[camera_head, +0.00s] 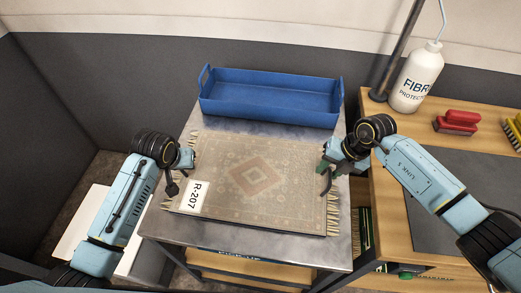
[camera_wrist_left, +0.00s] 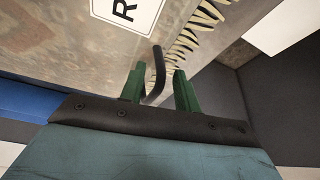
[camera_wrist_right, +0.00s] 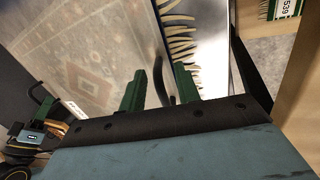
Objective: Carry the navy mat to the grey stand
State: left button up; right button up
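No mat that is plainly navy shows. A beige patterned rug (camera_head: 270,205) with a red diamond, fringed ends and an R-207 tag (camera_head: 194,197) lies flat on a grey metal-topped table (camera_head: 180,228); a thin dark edge shows under its front side. I cannot tell whether this table is the grey stand. My left gripper (camera_wrist_left: 158,90) is open at the rug's left end, with a black curved handle (camera_wrist_left: 157,72) between its fingers. My right gripper (camera_wrist_right: 160,88) is open at the right end, its fingers either side of another black handle (camera_wrist_right: 162,76).
A blue tray (camera_head: 270,105) stands at the table's back edge. Grey walls close off the left and back.

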pick_arm(q)
jog(key=shift+r, duration=0.1)
pick_arm(e)
jog(key=shift+r, duration=0.1)
pick_arm(q)
jog(key=v, duration=1.1)
jog(key=shift+s+r, duration=0.25)
jog(key=shift+r, duration=0.1)
pick_arm(e)
jog(key=v, duration=1.1)
jog(key=shift+r, duration=0.4)
pick_arm(q)
jog(key=shift+s, duration=0.1)
pick_arm(e)
jog(key=shift+s+f, duration=0.1)
jog(key=shift+s, duration=0.05)
